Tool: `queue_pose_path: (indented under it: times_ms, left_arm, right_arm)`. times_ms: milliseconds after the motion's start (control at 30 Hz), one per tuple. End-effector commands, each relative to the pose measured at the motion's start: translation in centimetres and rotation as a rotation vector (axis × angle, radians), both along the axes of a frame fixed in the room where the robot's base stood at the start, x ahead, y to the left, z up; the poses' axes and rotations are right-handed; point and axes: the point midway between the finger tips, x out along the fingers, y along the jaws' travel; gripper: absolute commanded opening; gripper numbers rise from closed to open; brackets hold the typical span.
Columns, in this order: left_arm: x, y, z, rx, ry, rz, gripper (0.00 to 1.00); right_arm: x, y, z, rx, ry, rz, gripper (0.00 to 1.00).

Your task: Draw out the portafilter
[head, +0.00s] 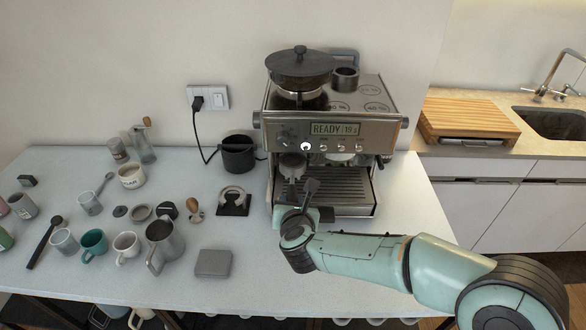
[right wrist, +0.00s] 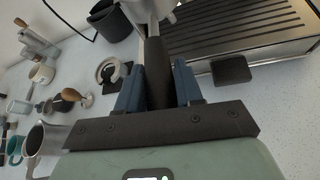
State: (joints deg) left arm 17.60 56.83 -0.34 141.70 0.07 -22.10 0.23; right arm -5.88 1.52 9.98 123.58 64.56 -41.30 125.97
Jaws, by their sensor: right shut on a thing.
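The portafilter (head: 292,168) sits at the left group of the espresso machine (head: 338,130), its handle pointing toward me. In the right wrist view the dark portafilter handle (right wrist: 158,72) runs between the blue fingers. My right gripper (head: 296,208) is shut on this handle in front of the machine, above the drip tray's front left corner (head: 287,205). It shows close up in the right wrist view (right wrist: 158,90). Whether the portafilter is still locked in the group cannot be told. My left gripper is not in view.
A tamping stand (head: 234,203) and a black knock box (head: 238,154) stand left of the machine. A steel pitcher (head: 163,245), a grey scale (head: 213,263) and several cups fill the counter's left. The counter's front right is clear apart from my arm.

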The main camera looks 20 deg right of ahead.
Motion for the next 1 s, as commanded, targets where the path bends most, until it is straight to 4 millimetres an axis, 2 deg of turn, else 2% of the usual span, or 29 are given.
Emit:
queue_pose_path:
  times_ms: [1000]
  left_arm:
    - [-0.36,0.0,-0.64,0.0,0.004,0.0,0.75]
  right_arm:
    - [0.14,-0.02,0.39,-0.002,-0.009,0.0,0.0]
